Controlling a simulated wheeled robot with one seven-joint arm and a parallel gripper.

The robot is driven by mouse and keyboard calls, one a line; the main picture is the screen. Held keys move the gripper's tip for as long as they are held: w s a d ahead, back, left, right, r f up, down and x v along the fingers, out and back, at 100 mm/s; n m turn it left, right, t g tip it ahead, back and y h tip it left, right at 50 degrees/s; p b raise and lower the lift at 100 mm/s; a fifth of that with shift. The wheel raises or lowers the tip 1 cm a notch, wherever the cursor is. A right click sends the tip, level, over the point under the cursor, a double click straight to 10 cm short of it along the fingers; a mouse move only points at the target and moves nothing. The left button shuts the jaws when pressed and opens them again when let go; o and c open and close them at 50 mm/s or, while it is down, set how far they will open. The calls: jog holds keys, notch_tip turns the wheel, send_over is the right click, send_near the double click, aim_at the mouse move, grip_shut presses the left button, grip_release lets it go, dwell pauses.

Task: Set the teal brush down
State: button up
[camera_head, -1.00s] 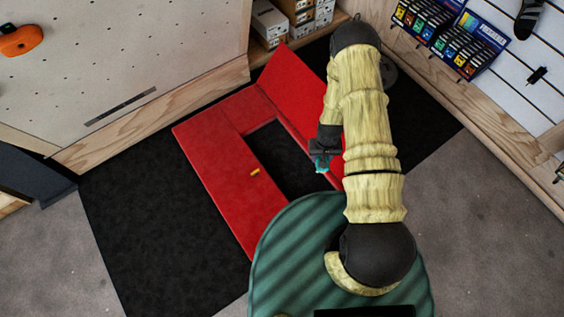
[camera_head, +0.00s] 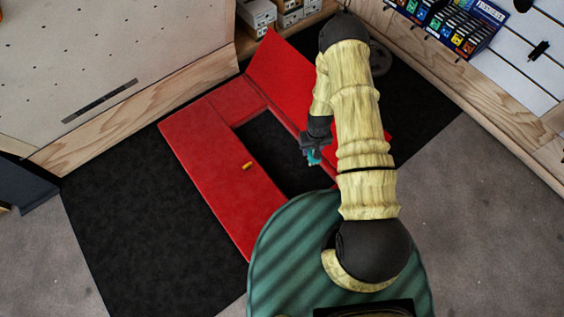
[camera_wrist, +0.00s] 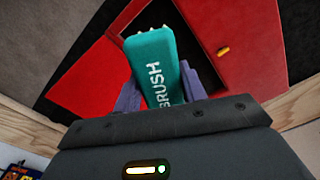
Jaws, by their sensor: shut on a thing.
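The teal brush (camera_wrist: 158,65), with the white word BRUSH on its body, is held between the purple-grey fingers of my gripper (camera_wrist: 165,92) in the wrist view. Pale bristles show at its far end. In the head view only a small part of the teal brush (camera_head: 314,157) shows at the tip of my gripper (camera_head: 312,150), beside my arm. My gripper is shut on the brush, above the right side of the red panel's dark opening. The gap between brush and surface is hard to judge.
A red panel structure (camera_head: 203,130) with a dark opening stands on the black mat (camera_head: 125,220). Wooden-edged walls border the mat left and right.

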jog(key=w+f+n+b, duration=0.1)
jog(key=w+f+b, duration=0.2)
jog(key=f+b, duration=0.8)
jog(key=w+f+n+b, duration=0.2)
jog(key=f+b, duration=1)
jog(key=b, duration=0.3)
jog(key=w+f+n+b, duration=0.2)
jog(key=w+f+b, duration=0.1)
jog(key=f+b, duration=0.9)
jog(key=shift+w+d+b, duration=0.25)
jog(key=shift+w+b, duration=0.1)
jog(key=shift+b, duration=0.15)
jog(key=b, duration=0.4)
send_over(303, 178)
jog(key=shift+f, duration=3.2)
jog(key=shift+s+a+f, duration=0.1)
notch_tip(303, 178, down, 4)
jog(key=shift+r+b, duration=0.15)
jog(key=shift+b, duration=0.95)
jog(key=shift+r, duration=0.1)
